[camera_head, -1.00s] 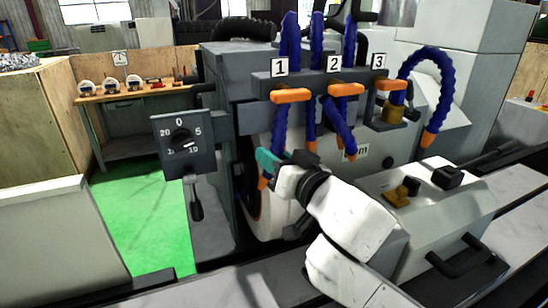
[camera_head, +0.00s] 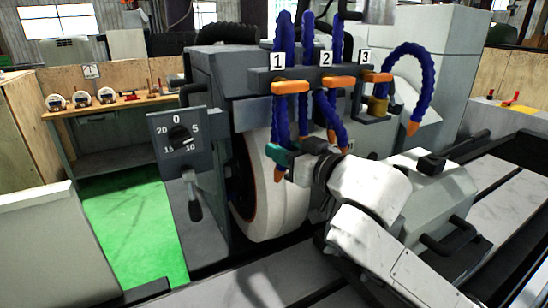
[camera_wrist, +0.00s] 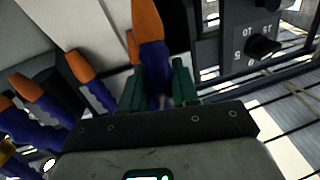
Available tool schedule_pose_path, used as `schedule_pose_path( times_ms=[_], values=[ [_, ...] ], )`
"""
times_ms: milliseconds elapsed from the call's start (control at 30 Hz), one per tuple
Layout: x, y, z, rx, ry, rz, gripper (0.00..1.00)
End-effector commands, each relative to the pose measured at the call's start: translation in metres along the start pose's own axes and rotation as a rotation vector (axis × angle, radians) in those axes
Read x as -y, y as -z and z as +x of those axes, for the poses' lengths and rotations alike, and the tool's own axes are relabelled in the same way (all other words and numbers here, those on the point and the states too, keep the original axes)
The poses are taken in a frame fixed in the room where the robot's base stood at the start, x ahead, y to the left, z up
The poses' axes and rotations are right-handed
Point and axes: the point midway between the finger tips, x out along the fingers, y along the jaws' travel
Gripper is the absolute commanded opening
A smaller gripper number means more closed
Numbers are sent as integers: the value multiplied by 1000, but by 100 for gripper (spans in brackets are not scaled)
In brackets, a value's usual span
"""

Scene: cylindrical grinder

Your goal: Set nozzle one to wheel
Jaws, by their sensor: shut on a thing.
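Nozzle one is the blue jointed hose (camera_head: 281,122) under the label 1 (camera_head: 277,60), with an orange tip (camera_head: 279,174) pointing down. In the head view the tip overlaps the white rim of the grinding wheel (camera_head: 288,208); whether it touches cannot be told. My gripper (camera_head: 281,156) has teal fingers and is shut on nozzle one just above its tip. In the wrist view, my gripper (camera_wrist: 160,88) has the blue hose (camera_wrist: 153,62) between its green fingers, and the orange tip (camera_wrist: 148,22) extends beyond them. The orange valve handle (camera_head: 290,87) lies sideways below the label.
Nozzles two (camera_head: 331,118) and three (camera_head: 414,90) hang to the right, close to my arm. A dial panel (camera_head: 179,140) with a lever stands left of the wheel. The machine bed (camera_head: 500,180) lies at right. Green floor (camera_head: 130,220) is open at left.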

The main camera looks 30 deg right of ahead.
Motion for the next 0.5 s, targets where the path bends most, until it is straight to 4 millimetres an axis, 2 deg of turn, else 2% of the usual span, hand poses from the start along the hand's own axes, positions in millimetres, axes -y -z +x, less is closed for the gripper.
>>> schedule_pose_path(
  times_ms=[200,500],
  values=[
    [-8,-1,-2,14,-6,-68,0],
    [-9,0,-2,16,-5,-78,0]
  ],
)
